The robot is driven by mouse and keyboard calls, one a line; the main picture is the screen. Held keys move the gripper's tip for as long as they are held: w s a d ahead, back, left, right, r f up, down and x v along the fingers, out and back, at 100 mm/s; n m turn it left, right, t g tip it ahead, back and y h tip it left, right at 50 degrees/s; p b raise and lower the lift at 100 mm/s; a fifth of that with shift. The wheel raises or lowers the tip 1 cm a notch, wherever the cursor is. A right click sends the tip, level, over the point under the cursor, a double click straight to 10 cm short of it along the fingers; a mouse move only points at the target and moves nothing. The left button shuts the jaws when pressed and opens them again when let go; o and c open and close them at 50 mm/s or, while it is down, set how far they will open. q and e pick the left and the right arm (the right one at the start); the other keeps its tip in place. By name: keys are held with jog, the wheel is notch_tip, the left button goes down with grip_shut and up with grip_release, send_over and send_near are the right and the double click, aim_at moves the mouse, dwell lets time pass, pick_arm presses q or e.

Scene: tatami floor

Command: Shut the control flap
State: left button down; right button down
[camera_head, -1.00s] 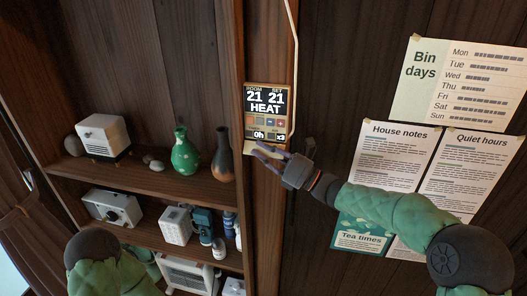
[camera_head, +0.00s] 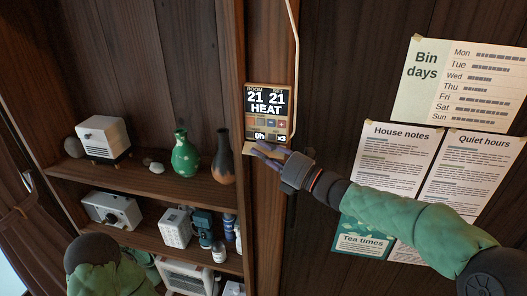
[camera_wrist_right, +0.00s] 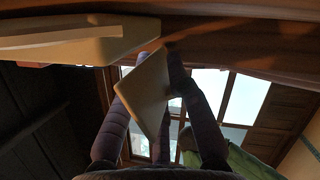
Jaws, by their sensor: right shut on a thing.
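The control unit (camera_head: 267,108) is mounted on the wooden post, with a dark display reading ROOM 21, SET 21 and HEAT above a row of small buttons. Its cream flap (camera_head: 253,153) is open at the unit's lower edge, sticking out below the buttons. My right gripper (camera_head: 270,150) is shut on the flap from below right and partly hides it. In the right wrist view the pale flap (camera_wrist_right: 147,92) lies between my purple fingers, with the unit's underside (camera_wrist_right: 70,43) at upper left. My left gripper is out of view; only part of that arm shows at lower left.
A shelf (camera_head: 150,178) left of the post holds a green vase (camera_head: 185,155), a dark vase (camera_head: 222,160) and a white box (camera_head: 103,138). A pale cable (camera_head: 294,60) runs down beside the unit. Paper notices (camera_head: 390,160) hang on the right wall.

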jog(key=shift+r+m, duration=0.15)
jog(key=shift+m, duration=0.45)
jog(key=shift+s+h+p, duration=0.1)
jog(key=shift+h+p, duration=0.2)
jog(key=c, duration=1.4)
grip_release()
jog(key=shift+o, duration=0.2)
jog(key=v, duration=1.2)
